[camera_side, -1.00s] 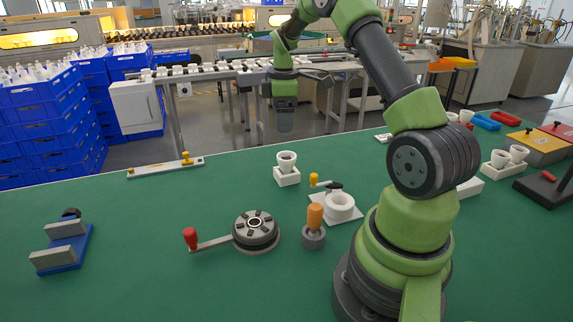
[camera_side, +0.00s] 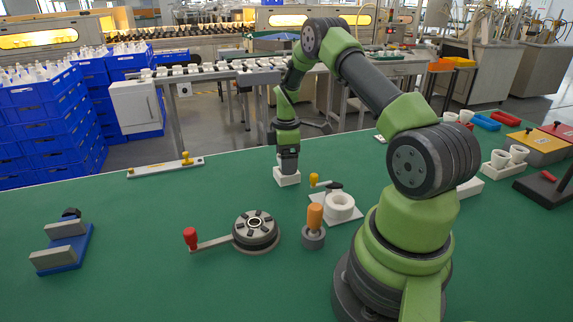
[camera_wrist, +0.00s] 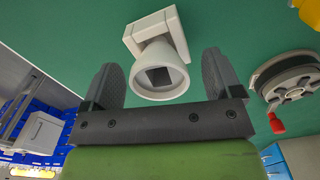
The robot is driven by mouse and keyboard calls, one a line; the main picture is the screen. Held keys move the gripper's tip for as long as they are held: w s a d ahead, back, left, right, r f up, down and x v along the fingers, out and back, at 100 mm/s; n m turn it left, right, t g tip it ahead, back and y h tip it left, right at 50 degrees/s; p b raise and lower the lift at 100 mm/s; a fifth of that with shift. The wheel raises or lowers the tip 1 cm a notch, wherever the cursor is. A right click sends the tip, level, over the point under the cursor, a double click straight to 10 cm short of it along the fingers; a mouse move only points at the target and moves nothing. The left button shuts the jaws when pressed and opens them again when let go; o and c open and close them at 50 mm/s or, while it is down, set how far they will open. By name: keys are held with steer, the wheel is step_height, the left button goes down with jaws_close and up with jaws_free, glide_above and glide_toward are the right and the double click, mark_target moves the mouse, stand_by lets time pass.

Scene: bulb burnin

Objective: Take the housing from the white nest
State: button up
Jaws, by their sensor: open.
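The white nest (camera_side: 287,178) stands on the green table, in the middle of the side view. In the wrist view the nest (camera_wrist: 172,28) holds the housing (camera_wrist: 160,72), a white cup-like piece with a wide round rim and a dark square opening. My gripper (camera_side: 288,166) is directly above the nest in the side view and hides the housing there. In the wrist view my gripper (camera_wrist: 160,75) is open, with one dark finger on each side of the housing. I see a gap between each finger and the rim, and cannot tell how deep the fingers reach.
A dark round fixture (camera_side: 256,231) with a red-knobbed lever stands in front. An orange-handled tool (camera_side: 315,222) and a white ring on a plate (camera_side: 341,206) are close on the right. A yellow-knobbed bar (camera_side: 160,168) lies at the left. The table between is clear.

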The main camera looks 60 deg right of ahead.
steer(key=c, duration=1)
step_height(320, 180, up, 14)
steer(key=shift+r, duration=0.25)
stand_by(0.3)
